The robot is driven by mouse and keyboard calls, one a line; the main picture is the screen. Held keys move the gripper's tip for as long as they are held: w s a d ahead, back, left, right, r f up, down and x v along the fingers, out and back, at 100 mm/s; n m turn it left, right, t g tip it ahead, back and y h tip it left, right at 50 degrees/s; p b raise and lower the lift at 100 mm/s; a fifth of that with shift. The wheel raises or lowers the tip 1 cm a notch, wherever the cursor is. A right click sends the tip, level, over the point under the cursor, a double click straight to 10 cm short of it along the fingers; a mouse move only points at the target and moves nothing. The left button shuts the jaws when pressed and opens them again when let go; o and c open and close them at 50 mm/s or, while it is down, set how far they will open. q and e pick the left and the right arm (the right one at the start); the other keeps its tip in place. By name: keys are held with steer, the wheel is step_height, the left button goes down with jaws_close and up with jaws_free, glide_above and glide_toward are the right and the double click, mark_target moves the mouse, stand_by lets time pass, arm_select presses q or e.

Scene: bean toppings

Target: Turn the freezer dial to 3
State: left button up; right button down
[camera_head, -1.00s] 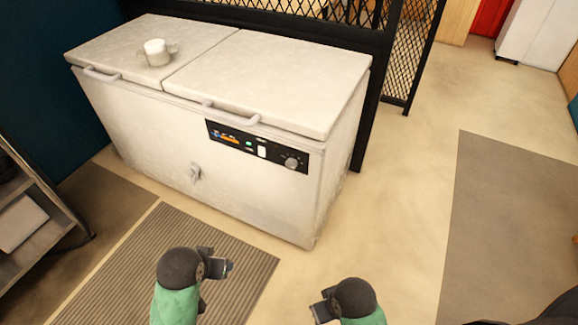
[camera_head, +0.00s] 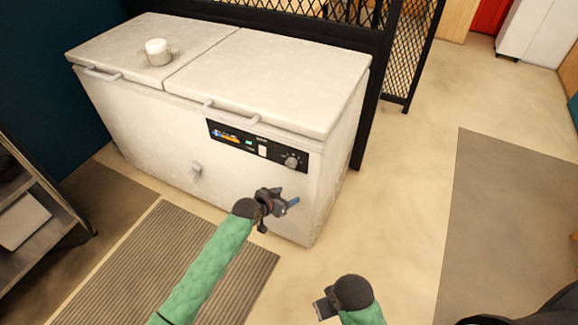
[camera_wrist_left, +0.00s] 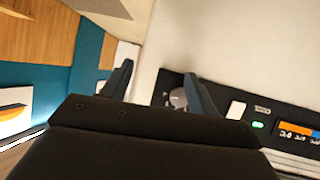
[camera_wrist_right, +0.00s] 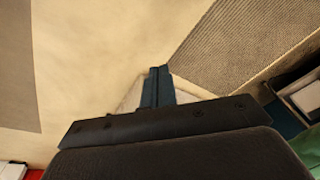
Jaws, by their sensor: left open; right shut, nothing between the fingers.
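The white chest freezer (camera_head: 225,160) stands against the black mesh partition. Its black control panel (camera_head: 228,137) is on the upper right of the front. The round grey dial (camera_head: 291,162) is at the panel's right end, and its setting is too small to read. My left gripper (camera_head: 288,198) is open and empty, below the dial and in front of the freezer. In the left wrist view the dial (camera_wrist_left: 178,98) shows beyond the fingers, close to the right-hand finger, which partly covers the panel. My right gripper (camera_head: 322,306) is shut and empty, low in front of the freezer; its closed fingers (camera_wrist_right: 158,86) show in the right wrist view.
A white pot-like object (camera_head: 158,53) sits on the freezer's left lid. Lid handles (camera_head: 230,113) stick out above the panel. A metal shelf (camera_head: 40,215) stands at the left, and a ribbed mat (camera_head: 130,270) lies in front.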

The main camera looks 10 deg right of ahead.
arm_select(q)
steer(key=w+f+t+h, duration=0.1)
steer(key=w+f+t, duration=0.1)
steer(key=t, duration=0.5)
glide_toward(289, 165)
steer(key=x, duration=0.3)
steer(key=shift+h, duration=0.3)
steer(key=p+x, duration=0.1)
steer(key=x, duration=0.5)
steer(key=shift+w+d+f, duration=0.1)
steer(key=shift+f, duration=0.05)
steer(key=shift+w+d, duration=0.1)
steer(key=shift+w, duration=0.05)
arm_select(e)
step_height(289, 165, down, 6)
steer(key=shift+w, duration=0.3)
steer(key=shift+f, duration=0.1)
